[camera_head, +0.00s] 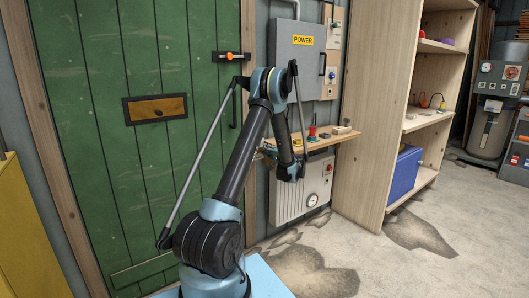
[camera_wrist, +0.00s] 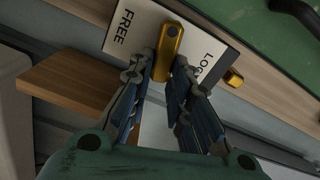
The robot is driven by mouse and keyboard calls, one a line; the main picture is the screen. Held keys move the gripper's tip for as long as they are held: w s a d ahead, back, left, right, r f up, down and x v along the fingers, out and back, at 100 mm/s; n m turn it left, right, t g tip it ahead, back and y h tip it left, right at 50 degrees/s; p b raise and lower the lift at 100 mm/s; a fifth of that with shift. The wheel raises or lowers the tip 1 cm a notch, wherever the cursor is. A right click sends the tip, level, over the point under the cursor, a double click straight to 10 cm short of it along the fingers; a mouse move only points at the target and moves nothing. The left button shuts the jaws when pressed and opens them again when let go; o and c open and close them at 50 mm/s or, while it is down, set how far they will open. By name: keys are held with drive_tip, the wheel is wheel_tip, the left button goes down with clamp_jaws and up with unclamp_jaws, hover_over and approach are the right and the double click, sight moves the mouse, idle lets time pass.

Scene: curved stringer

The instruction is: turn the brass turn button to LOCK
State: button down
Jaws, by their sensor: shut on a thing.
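The brass turn button (camera_wrist: 169,50) sits on a white plate (camera_wrist: 140,22) in the wrist view. It points roughly up and down there, between the words FREE on the left and LOCK on the right. The end of LOCK is partly covered. My gripper (camera_wrist: 166,78) is shut on the lower end of the button, with a finger on each side. A second, small brass piece (camera_wrist: 233,78) stands apart to the right of the plate. In the head view my arm hides the button, and my fingertips cannot be made out.
A wooden shelf (camera_wrist: 65,85) lies left of my fingers in the wrist view. The green door (camera_head: 95,70) has an orange-and-black latch (camera_head: 231,57) and a brass letter plate (camera_head: 155,108). A grey POWER box (camera_head: 296,65) and a wooden shelving unit (camera_head: 375,100) stand to the right.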

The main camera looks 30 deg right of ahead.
drive_tip(key=shift+s+a+f+m, duration=0.1)
drive_tip(key=shift+a+f+m, duration=0.4)
drive_tip(key=shift+m, duration=2.95)
drive_tip(key=shift+w+a+f+m, duration=0.1)
drive_tip(key=shift+a+f+m, duration=0.3)
drive_tip(key=shift+m, duration=3.1)
drive_tip(key=shift+s+a+f+m, duration=0.2)
drive_tip(key=shift+f+m, duration=0.5)
drive_tip(key=shift+m, duration=2.75)
drive_tip(key=shift+w+a, duration=0.1)
drive_tip(key=c, duration=1.5)
unclamp_jaws()
drive_tip(key=s, duration=0.8)
drive_tip(key=s+d, duration=0.1)
drive_tip(key=s, duration=0.3)
